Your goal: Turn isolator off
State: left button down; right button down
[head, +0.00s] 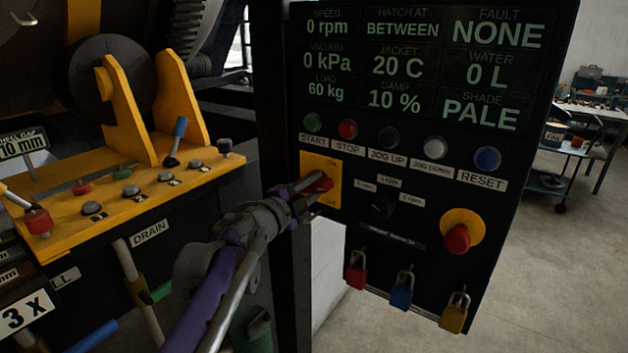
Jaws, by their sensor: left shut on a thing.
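The isolator is a red rotary handle (322,184) on a yellow square plate (325,165), at the left edge of the black control panel in the head view. Small lettering that looks like ON shows near the top of the plate. My left gripper (312,188) reaches it from the lower left and is shut on the red handle, with its fingers on either side. The fingers hide part of the handle, so I cannot tell its exact angle. My right gripper is not in view.
The black panel (300,85) carries a display, a row of buttons, a small selector (383,207) and a red emergency stop (457,238). Red, blue and yellow padlocks (401,291) hang below. A yellow machine deck (140,197) with valves stands left.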

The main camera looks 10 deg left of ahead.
pick_arm(q)
jog(key=m+p, duration=0.1)
jog(key=m, duration=0.2)
jog(key=m+p, duration=0.1)
jog(key=m, duration=0.2)
jog(key=shift+f+m, duration=0.2)
jog(key=shift+m, duration=0.1)
jog(key=m+p, duration=0.1)
jog(key=m, duration=0.1)
jog(key=m+p, duration=0.1)
jog(key=m, duration=0.3)
jog(key=shift+a+f+p, duration=0.1)
jog(key=shift+f+p, duration=0.25)
jog(key=shift+p, duration=0.05)
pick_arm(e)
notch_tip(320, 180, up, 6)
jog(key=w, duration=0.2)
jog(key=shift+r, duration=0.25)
pick_arm(q)
jog(key=c, duration=0.6)
grip_release()
jog(key=shift+c, duration=0.2)
jog(key=b+v, duration=0.1)
jog(key=v, duration=0.9)
jog(key=shift+s+a, duration=0.2)
jog(key=shift+s, duration=0.15)
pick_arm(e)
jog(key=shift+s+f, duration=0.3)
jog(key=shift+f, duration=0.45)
